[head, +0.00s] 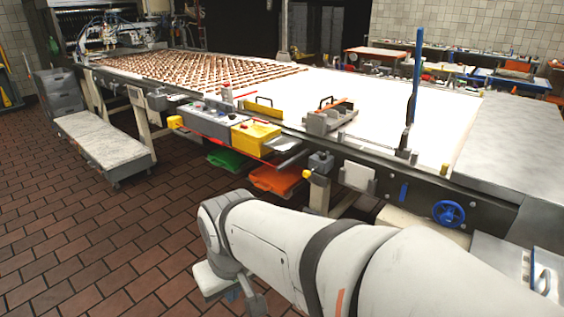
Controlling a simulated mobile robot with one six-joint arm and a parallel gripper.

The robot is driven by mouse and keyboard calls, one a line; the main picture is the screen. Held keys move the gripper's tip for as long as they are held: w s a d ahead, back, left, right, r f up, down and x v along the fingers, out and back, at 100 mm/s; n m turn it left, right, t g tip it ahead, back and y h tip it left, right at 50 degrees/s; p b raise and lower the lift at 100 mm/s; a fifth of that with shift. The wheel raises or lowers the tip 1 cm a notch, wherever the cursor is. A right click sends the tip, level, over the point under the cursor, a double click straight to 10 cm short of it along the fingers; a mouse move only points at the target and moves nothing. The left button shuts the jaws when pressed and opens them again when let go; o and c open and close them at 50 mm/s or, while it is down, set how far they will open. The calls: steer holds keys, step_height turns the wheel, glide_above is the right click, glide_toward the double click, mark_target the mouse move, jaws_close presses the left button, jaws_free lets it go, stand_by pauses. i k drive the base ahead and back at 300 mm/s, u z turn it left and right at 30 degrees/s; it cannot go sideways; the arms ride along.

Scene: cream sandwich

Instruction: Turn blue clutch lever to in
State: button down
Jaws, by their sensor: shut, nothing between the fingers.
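A tall blue lever (415,82) stands nearly upright at the near edge of the long conveyor table, right of centre. Its lower end meets a dark bracket (403,154) on the table edge. A short blue handle (403,192) is on the side frame below it, left of a blue handwheel (448,213). No label is readable, so I cannot tell which position the lever is in. My arm reaches across the foreground from the lower right, in front of the table and apart from the lever.
The conveyor table (390,105) carries rows of brown pieces (205,68) at its far left. A yellow box (256,136) and grey fixtures jut from its near side. A low cart (105,138) stands at left. The brick floor (75,235) is open at lower left.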

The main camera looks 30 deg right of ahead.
mark_target(404, 189)
steer(key=z, duration=0.6)
steer(key=i, duration=1.05)
steer(key=z, duration=0.75)
steer(key=k, duration=0.9)
steer(key=z, duration=0.2)
steer(key=i, duration=0.9)
steer(key=u, duration=0.15)
